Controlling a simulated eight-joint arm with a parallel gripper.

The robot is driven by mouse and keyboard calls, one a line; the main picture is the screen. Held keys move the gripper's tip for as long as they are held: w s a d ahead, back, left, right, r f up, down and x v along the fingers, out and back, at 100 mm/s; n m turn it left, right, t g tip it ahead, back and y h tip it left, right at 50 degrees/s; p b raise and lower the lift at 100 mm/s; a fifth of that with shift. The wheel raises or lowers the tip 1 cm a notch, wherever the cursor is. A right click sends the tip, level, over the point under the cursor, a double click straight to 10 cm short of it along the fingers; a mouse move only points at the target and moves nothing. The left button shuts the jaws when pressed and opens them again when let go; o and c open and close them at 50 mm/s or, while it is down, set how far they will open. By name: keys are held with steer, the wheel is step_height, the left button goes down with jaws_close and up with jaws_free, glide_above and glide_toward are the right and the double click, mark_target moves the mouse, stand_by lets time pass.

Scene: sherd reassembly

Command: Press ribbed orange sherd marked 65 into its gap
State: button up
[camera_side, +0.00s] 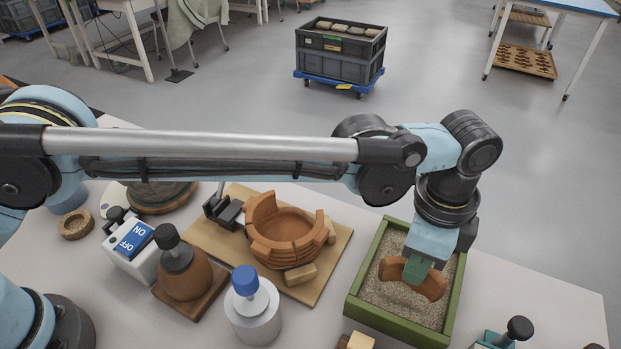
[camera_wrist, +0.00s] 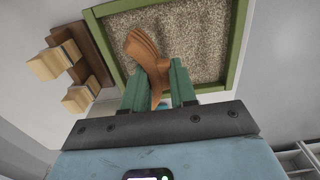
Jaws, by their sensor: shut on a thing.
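My gripper (camera_side: 419,269) is shut on a curved ribbed orange sherd (camera_side: 432,286) above the sand tray (camera_side: 359,297). In the wrist view the sherd (camera_wrist: 148,55) stands between the two green fingers of my gripper (camera_wrist: 160,88), its far end reaching out over the sand. I cannot read a number on it. The partly rebuilt orange bowl (camera_side: 285,247) sits on a wooden board (camera_side: 213,243) left of the tray. Its rim is uneven, with high pieces at the left and lower stretches beside them.
A black clamp (camera_side: 224,211) stands at the bowl's left and a small wooden block (camera_side: 300,274) at its front.

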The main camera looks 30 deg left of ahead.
steer(key=shift+r, duration=2.05)
steer(key=w+a+r, duration=0.1)
steer(key=w+a, duration=0.3)
steer(key=a, duration=0.6)
steer(key=w+a+r, duration=0.1)
steer(key=w+a, duration=0.2)
steer(key=a, duration=0.8)
steer(key=shift+d+f, duration=0.1)
steer(key=shift+f, duration=2.75)
steer(key=shift+s+f, duration=0.2)
steer(key=shift+f, duration=0.3)
steer(key=shift+s+f, duration=0.15)
steer(key=shift+s, duration=0.2)
steer(key=shift+f, duration=0.4)
